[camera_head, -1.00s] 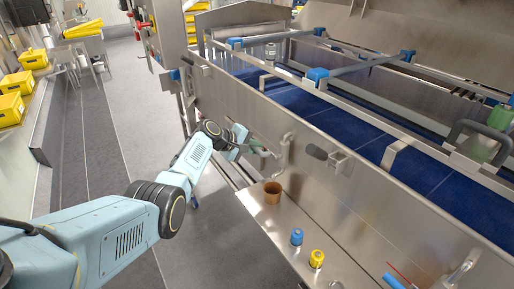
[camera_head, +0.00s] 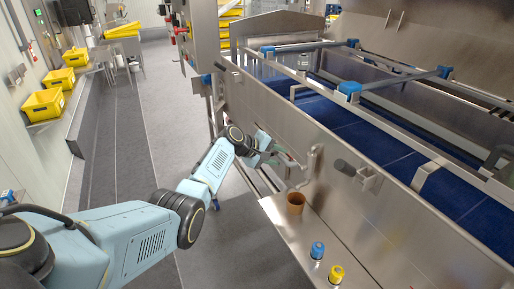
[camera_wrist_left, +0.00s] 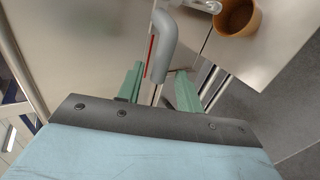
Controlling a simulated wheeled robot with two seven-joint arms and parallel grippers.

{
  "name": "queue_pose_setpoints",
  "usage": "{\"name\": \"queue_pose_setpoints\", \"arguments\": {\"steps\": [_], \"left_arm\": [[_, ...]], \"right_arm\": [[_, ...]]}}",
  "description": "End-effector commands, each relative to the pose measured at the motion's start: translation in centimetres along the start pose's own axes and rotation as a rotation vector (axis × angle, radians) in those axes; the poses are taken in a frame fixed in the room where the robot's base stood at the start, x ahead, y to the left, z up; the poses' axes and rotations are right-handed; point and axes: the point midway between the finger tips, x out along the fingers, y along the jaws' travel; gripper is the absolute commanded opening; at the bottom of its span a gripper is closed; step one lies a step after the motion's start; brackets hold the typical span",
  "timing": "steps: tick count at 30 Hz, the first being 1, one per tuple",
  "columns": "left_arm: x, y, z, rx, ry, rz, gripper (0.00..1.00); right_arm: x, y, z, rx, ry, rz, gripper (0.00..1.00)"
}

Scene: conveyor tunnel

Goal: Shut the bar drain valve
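My left gripper (camera_head: 287,158) is beside the conveyor's steel side wall, behind the tap spout (camera_head: 315,158). In the left wrist view its two green fingers (camera_wrist_left: 160,72) are apart, with a bent grey handle (camera_wrist_left: 165,40) reaching down between their tips. I cannot tell if either finger touches it. A thin red strip (camera_wrist_left: 151,50) runs beside the handle. The handle looks like the drain valve's lever, but its valve body is not clear. In the head view the gripper and spout mostly hide it. My right gripper is not in view.
A brown cup (camera_head: 295,203) stands on the steel shelf (camera_head: 290,230) under the spout, close to the fingers. Open floor lies left.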

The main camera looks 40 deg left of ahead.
Motion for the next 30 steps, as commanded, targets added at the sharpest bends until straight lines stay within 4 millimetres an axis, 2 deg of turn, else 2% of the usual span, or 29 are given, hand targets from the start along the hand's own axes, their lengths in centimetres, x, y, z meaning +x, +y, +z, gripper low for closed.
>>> {"name": "queue_pose_setpoints", "arguments": {"steps": [6,18,24,30], "left_arm": [[-3.6,0.0,0.0,0.002,0.002,-0.001,0.36],[-9.8,-0.1,0.0,0.0,0.001,-0.001,0.36],[-11.1,-0.1,0.0,-0.001,-0.001,-0.002,0.36],[-11.2,0.0,0.0,-0.002,-0.002,-0.002,0.36]], "right_arm": [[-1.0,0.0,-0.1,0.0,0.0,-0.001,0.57],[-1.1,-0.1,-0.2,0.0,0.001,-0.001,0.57],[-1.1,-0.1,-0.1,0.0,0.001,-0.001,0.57],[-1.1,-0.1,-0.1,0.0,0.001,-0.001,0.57]]}}
